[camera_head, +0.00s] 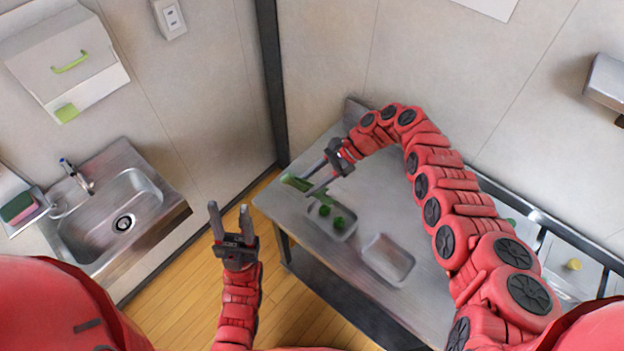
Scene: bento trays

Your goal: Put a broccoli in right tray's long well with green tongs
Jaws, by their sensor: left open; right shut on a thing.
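Green tongs (292,182) are at the fingertips of my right gripper (306,186), over the far left end of the steel table. My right gripper is shut on them. Two dark green broccoli pieces (338,223) lie in a tray (347,236) just below the tongs in the picture. I cannot tell whether the tongs touch any broccoli. An empty-looking tray (388,260) lies to the right of that one; its wells are too small to make out. My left gripper (229,208) is open and empty, over the floor left of the table.
The steel table (385,215) has free room around the trays. A sink (122,205) stands at the left. Containers stand along the right edge, one with a yellow item (573,265). My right arm arches over the table's right part. Walls close off the back.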

